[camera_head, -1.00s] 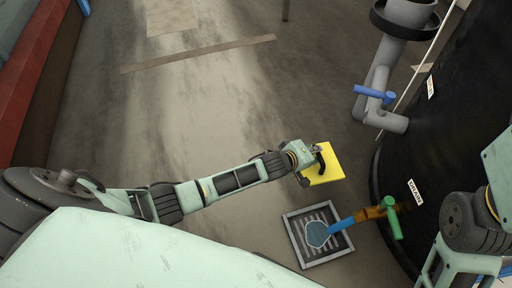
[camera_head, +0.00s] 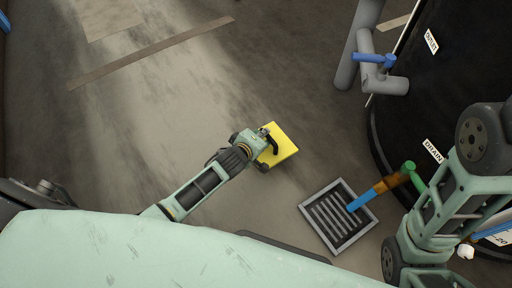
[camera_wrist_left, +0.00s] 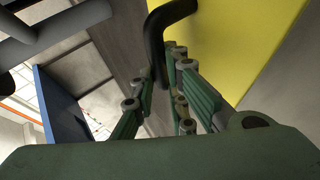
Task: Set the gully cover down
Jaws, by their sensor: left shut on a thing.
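The gully cover is a yellow square plate (camera_head: 285,140) with a black bent handle (camera_head: 274,145). My left gripper (camera_head: 266,150) is shut on that handle. In the left wrist view the handle (camera_wrist_left: 163,25) runs down between the fingers (camera_wrist_left: 157,88), and the yellow plate (camera_wrist_left: 240,35) fills the upper right. The gully is a square floor grate with a grey frame (camera_head: 313,221), to the right of and nearer than the cover. The cover is clear of the grate. Whether the plate touches the floor I cannot tell. My right gripper is out of view.
A drain pipe with a blue end (camera_head: 365,198), brown middle and green valve (camera_head: 411,172) reaches over the grate from the black tank (camera_head: 440,90). A grey pipe with a blue handle (camera_head: 372,58) stands behind. The floor (camera_head: 180,110) left of the cover is open.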

